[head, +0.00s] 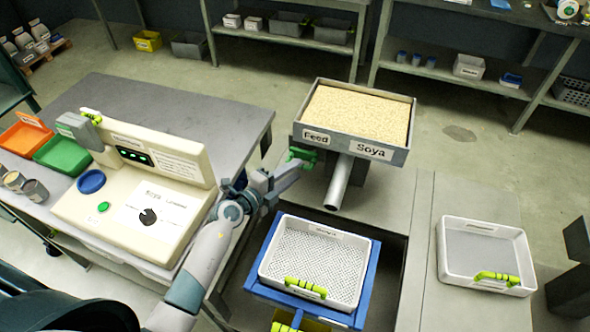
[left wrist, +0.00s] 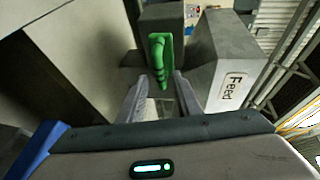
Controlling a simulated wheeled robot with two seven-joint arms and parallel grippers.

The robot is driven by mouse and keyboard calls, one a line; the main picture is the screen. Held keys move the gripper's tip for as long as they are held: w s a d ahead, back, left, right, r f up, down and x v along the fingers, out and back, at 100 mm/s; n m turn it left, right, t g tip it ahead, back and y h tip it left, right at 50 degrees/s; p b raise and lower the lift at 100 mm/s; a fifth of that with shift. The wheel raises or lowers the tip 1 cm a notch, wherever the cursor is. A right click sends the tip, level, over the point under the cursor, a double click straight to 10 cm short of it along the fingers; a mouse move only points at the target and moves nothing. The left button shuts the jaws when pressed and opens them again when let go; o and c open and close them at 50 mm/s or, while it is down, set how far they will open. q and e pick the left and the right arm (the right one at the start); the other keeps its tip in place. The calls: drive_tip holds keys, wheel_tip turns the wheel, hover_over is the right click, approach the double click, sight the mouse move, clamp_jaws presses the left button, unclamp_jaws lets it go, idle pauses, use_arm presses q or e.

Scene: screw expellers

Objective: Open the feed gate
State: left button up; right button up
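The feed hopper (head: 354,117) is a grey tray full of pale grain, labelled "Feed" and "Soya". A green gate handle (head: 303,154) sits at its left front side, below the "Feed" label. My left gripper (head: 290,170) reaches toward it from the lower left, fingers close to the handle. In the left wrist view the green handle (left wrist: 160,58) stands upright, just beyond and between the spread fingertips of my left gripper (left wrist: 160,84). The gripper is open and holds nothing; I cannot tell whether it touches the handle. My right gripper is not in view.
A metal spout (head: 339,182) sticks out below the hopper. A white perforated tray (head: 315,255) sits on a blue frame below it. Another white tray (head: 485,250) is at right. A cream control panel (head: 140,190) stands on the left bench, close to my left arm.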

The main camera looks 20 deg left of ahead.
use_arm(q)
drive_tip(key=shift+w+d+f, duration=0.1)
drive_tip(key=shift+w+d, duration=0.2)
drive_tip(key=shift+w, duration=0.35)
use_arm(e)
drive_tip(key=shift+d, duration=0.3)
